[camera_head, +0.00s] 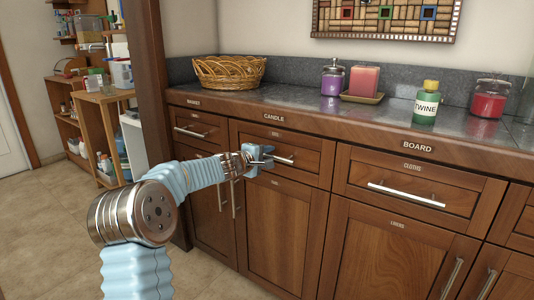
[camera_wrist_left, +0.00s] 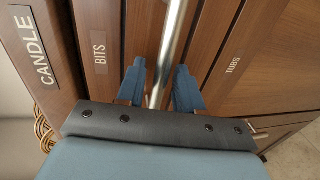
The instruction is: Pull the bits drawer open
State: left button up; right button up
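The bits drawer (camera_head: 312,168) is a brown wooden front below the CANDLE label, flush with the cabinet and shut. Its BITS label (camera_wrist_left: 100,52) is readable in the left wrist view. Its metal bar handle (camera_head: 284,160) also shows in the left wrist view (camera_wrist_left: 173,40). My left gripper (camera_head: 262,159) is at the left part of this handle. In the left wrist view its two blue fingers (camera_wrist_left: 160,88) stand on either side of the bar, with gaps visible between them and it. My right gripper is in neither view.
A neighbouring drawer (camera_head: 415,190) with a long handle is to the right, and a cabinet door (camera_head: 275,230) is below. On the counter stand a wicker basket (camera_head: 228,72), a purple jar (camera_head: 332,80), a pink candle (camera_head: 364,80), a green TWINE bottle (camera_head: 427,105) and a red jar (camera_head: 489,100).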

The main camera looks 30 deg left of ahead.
pick_arm(q)
jog(key=shift+w, duration=0.15)
jog(key=shift+c, duration=0.5)
grip_shut()
jog(key=shift+f, duration=0.1)
